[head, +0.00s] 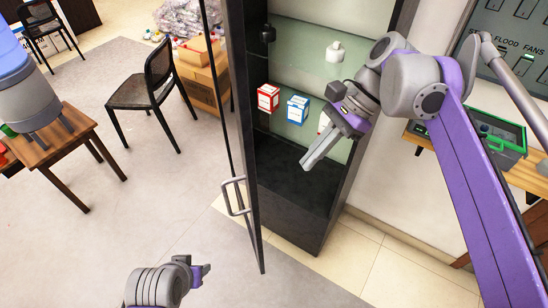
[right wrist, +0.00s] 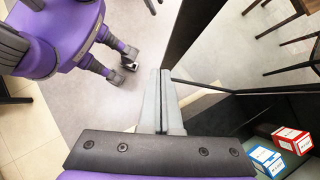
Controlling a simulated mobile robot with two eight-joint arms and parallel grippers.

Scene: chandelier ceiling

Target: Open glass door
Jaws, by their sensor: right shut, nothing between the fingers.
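The glass door (head: 247,150) of a tall dark cabinet stands swung open, seen nearly edge-on in the head view. Its metal handle (head: 235,196) is on the lower part of the door. My right gripper (head: 309,163) is shut and empty, in front of the open cabinet, to the right of the door and apart from the handle. In the right wrist view its two fingers (right wrist: 160,100) are pressed together. My left gripper (head: 203,274) is low in the head view, below and left of the handle; its fingers are too small to judge.
Cabinet shelves (head: 290,210) hold a red-and-white box (head: 268,97), a blue-and-white box (head: 298,109) and a white item (head: 335,51). Left are a chair (head: 143,92), wooden table (head: 48,135) and cardboard boxes (head: 203,75). Open floor lies between the table and door.

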